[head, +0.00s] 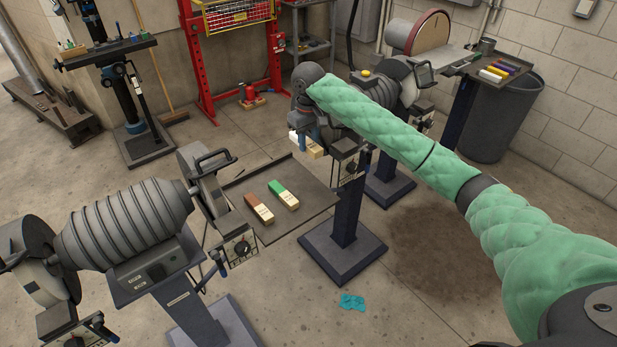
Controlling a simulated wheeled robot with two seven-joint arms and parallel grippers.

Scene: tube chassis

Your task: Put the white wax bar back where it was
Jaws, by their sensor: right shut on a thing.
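My right arm, in a green quilted sleeve, reaches in from the right side. Its gripper (309,140) is shut on the white wax bar (297,138), which has a pale tan wrapped end. The bar is held near the back right of a dark flat tray (309,211); I cannot tell how high it is above the tray. The fingers partly cover the bar. On the tray lie a brown bar (258,207) and a green bar (283,193), side by side with a small gap. My left gripper is not in view.
A ribbed grey machine (124,231) stands left of the tray; another buffing machine is behind my right arm. A second tray at the back right holds several coloured bars (498,71). The tray's right part looks bare. A teal rag (352,302) lies on the floor.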

